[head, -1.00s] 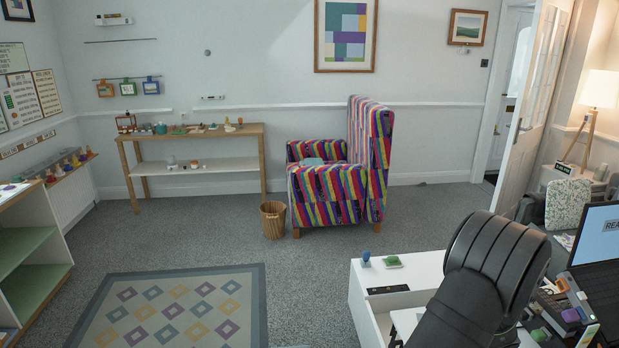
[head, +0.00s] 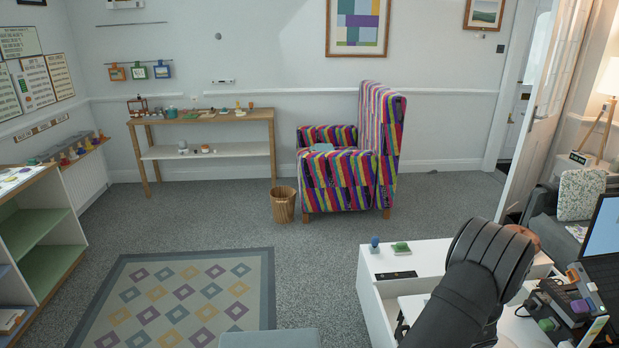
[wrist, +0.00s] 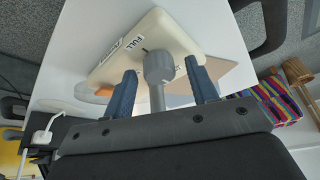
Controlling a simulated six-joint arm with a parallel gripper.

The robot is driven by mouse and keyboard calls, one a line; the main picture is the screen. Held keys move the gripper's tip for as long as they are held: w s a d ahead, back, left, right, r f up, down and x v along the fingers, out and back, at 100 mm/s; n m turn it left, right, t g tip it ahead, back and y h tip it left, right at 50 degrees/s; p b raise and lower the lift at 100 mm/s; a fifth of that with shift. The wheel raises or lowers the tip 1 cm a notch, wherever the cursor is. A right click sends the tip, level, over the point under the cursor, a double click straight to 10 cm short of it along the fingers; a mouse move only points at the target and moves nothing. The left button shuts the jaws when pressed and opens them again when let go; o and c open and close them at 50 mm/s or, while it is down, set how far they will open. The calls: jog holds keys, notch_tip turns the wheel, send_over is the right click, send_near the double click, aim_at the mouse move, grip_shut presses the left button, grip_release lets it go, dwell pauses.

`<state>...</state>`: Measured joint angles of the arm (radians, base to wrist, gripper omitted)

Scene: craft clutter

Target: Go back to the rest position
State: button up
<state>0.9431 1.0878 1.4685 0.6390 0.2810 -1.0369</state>
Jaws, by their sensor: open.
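My gripper (wrist: 161,66) shows in the wrist view with its two blue fingers spread apart. A grey knob-like piece with a stem (wrist: 158,70) shows between the fingers; I cannot tell whether it touches them. Beyond it is a cream board (wrist: 165,38) with a label reading "FULL". In the head view my black arm rises at the lower right, over the white desk unit; the gripper's fingers are hidden there.
The white desk unit (head: 375,290) carries a blue knobbed item (head: 375,244) and a green block (head: 401,248). A laptop (head: 608,235) and clutter (head: 570,305) crowd the right. A striped armchair (head: 350,165), wicker bin (head: 283,204) and rug (head: 185,300) stand beyond; open carpet lies between.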

jog(key=shift+m+h, duration=0.3)
jog(key=shift+m, duration=0.4)
jog(key=shift+m+h, duration=0.3)
jog(key=shift+m, duration=0.5)
jog(key=shift+v, duration=1.1)
jog(key=shift+w, duration=0.1)
